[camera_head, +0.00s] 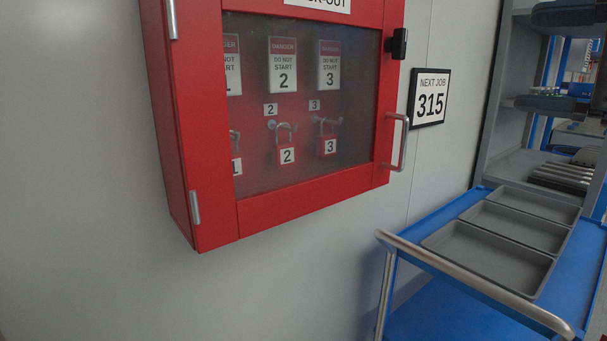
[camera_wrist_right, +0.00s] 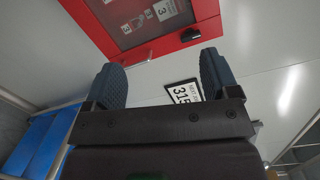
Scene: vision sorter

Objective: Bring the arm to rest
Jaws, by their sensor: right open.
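My right gripper (camera_wrist_right: 162,75) shows in the right wrist view. Its two dark, ribbed fingers stand wide apart, with nothing between them. Beyond the fingers are the red lock-out cabinet (camera_wrist_right: 193,20) and a black-framed sign showing 315 (camera_wrist_right: 183,92). I cannot make out either gripper in the head view, and the left one shows in neither view.
The red cabinet (camera_head: 183,130) hangs on a pale wall, its clear-fronted door shut over numbered red padlocks (camera_head: 286,155). The 315 sign (camera_head: 430,98) is right of it. A blue trolley (camera_head: 450,220) carries grey trays (camera_head: 490,262) below. Grey shelving (camera_head: 497,100) stands behind.

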